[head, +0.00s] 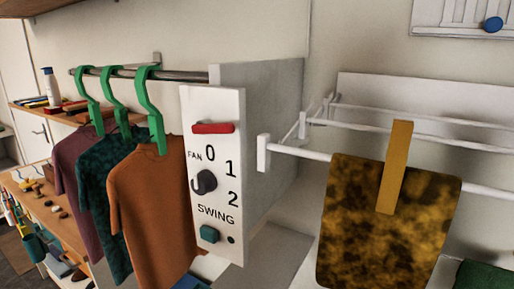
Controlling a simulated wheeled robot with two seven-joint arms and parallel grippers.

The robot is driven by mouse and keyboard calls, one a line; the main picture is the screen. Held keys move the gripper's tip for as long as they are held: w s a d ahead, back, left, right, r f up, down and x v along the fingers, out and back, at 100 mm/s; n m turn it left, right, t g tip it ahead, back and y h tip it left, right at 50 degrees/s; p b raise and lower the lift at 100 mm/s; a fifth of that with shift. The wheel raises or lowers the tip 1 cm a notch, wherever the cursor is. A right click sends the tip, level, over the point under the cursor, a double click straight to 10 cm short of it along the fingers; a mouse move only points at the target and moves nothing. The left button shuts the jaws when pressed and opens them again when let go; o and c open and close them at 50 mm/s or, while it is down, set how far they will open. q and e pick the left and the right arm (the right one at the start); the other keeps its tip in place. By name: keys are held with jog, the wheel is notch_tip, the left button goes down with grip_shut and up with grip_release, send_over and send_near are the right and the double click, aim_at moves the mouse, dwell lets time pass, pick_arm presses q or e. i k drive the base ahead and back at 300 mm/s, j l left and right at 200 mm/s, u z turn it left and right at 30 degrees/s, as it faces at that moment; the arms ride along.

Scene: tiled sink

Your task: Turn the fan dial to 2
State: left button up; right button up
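The fan dial (206,181) is a small dark round knob on a white control panel (225,105). The printed numbers 0, 1 and 2 run down to its upper right and right, with "FAN" at its upper left. The dial is too small to tell which number it points at. A dark curved mark shows at its left side. A red bar (213,128) sits above the numbers. Below, under "SWING", are a teal button (209,233) and a small dark dot (231,240). Neither of my grippers is in view.
Shirts, including an orange one (150,210), hang on green hangers (149,105) close left of the panel. A white drying rack (290,148) at right holds a brown mottled cloth (385,225) with a tan strip (395,165) over it. The space before the panel looks clear.

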aim_at(205, 182)
jog(key=k+l+u, duration=0.15)
jog(key=k+l, duration=0.2)
jog(key=k+l+u, duration=0.1)
jog(key=k+l, duration=0.25)
jog(key=l, duration=0.2)
